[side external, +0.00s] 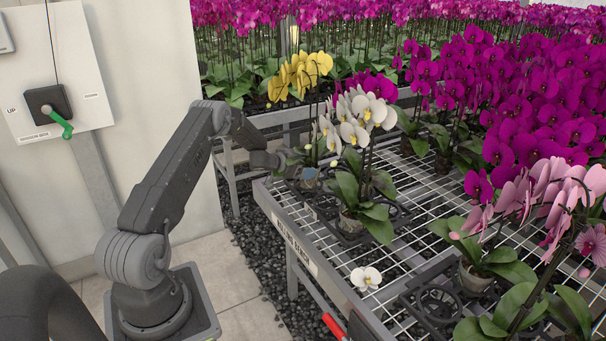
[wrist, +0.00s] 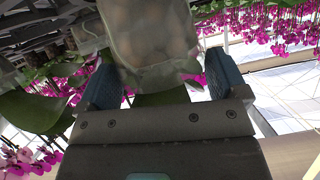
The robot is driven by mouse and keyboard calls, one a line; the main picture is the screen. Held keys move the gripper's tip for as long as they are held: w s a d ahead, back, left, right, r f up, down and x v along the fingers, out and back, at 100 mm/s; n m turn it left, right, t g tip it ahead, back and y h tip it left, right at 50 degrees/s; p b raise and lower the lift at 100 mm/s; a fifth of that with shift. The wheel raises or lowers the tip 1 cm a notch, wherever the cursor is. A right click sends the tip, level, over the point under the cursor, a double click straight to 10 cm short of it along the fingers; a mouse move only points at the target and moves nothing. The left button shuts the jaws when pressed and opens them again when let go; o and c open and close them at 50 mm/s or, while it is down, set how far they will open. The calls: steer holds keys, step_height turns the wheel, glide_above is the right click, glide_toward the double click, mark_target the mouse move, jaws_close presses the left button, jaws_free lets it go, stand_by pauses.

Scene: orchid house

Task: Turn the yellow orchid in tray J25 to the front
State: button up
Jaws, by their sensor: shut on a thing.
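The yellow orchid (side external: 300,75) has its blooms at the back left of the bench, turned toward the left. Its stems run down behind white blooms, to what appears to be the clear pot that I hold. My gripper (side external: 292,162) reaches in from the left, low at the bench's back left corner. In the wrist view my gripper (wrist: 163,82) has its two blue pads on either side of a clear pot (wrist: 150,35), and is shut on it. The pot's far side and the fingertip contact are partly hidden. No J25 label is readable.
A white orchid (side external: 355,118) stands close in front of the yellow one. Pink orchids (side external: 555,190) and magenta orchids (side external: 545,90) crowd the right. A loose white bloom (side external: 366,278) lies near the front rail. An empty-looking black tray (side external: 432,303) and bare mesh (side external: 420,225) are in front.

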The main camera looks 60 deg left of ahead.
mark_target(305, 157)
step_height(305, 157, up, 6)
steer(key=shift+r, duration=0.1)
steer(key=shift+w+d+r+y, duration=0.1)
steer(key=shift+w+r+y, duration=0.05)
steer(key=shift+y, duration=0.15)
steer(key=shift+w+d+f+n+y, duration=0.25)
steer(key=shift+f+n+y, duration=0.2)
steer(key=shift+n+y, duration=0.3)
steer(key=shift+s+f+n+g+y, duration=0.15)
steer(key=shift+f+n+g+y, duration=0.1)
steer(key=shift+f+n+y, duration=0.45)
steer(key=shift+s+f+n+g+y, duration=0.1)
steer(key=shift+f+n+g+y, duration=0.15)
steer(key=shift+f+n+y, duration=0.45)
steer(key=shift+f, duration=2.2)
